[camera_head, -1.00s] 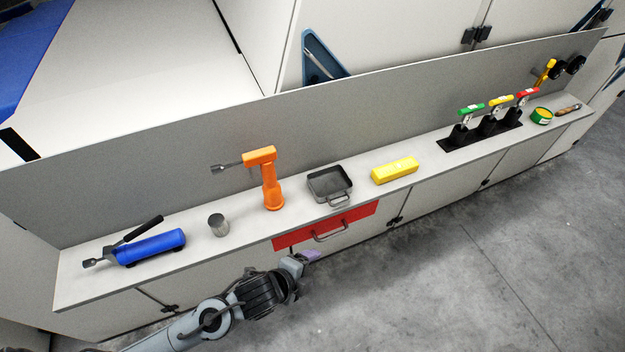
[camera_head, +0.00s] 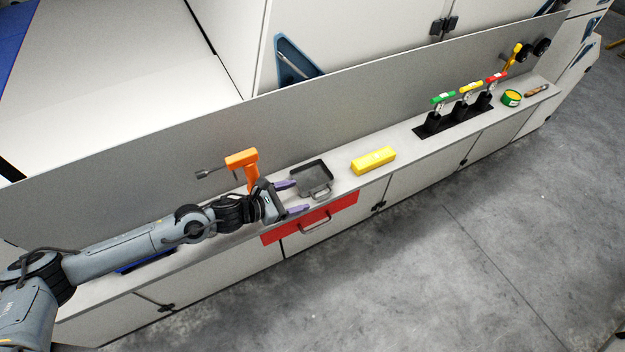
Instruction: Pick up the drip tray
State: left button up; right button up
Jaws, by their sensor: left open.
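The drip tray (camera_head: 311,174) is a dark grey, shallow square pan with a wire handle at its front, and it sits on the narrow grey counter. My left gripper (camera_head: 297,197) is open just left of the tray. Its two purple fingertips point right, one near the tray's left wall and one lower, near the counter's front edge by the handle. The fingers look empty, and I cannot tell whether either touches the tray. My right gripper is not in view.
An orange drill-like tool (camera_head: 243,166) stands right behind my left gripper, partly hidden. A yellow block (camera_head: 373,160) lies right of the tray with clear counter between. A red drawer (camera_head: 340,213) is below. Levers with green, yellow and red handles (camera_head: 470,88) stand farther right.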

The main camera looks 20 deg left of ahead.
aim_at(317, 192)
pick_arm(q)
jog(key=x, duration=0.3)
jog(key=shift+d, duration=0.1)
jog(key=shift+f+x, duration=0.15)
jog(key=shift+x, duration=1.2)
jog(key=shift+f+x, duration=0.2)
jog(key=shift+x, duration=1.15)
jog(key=shift+s, duration=0.15)
jog(key=c, duration=1.2)
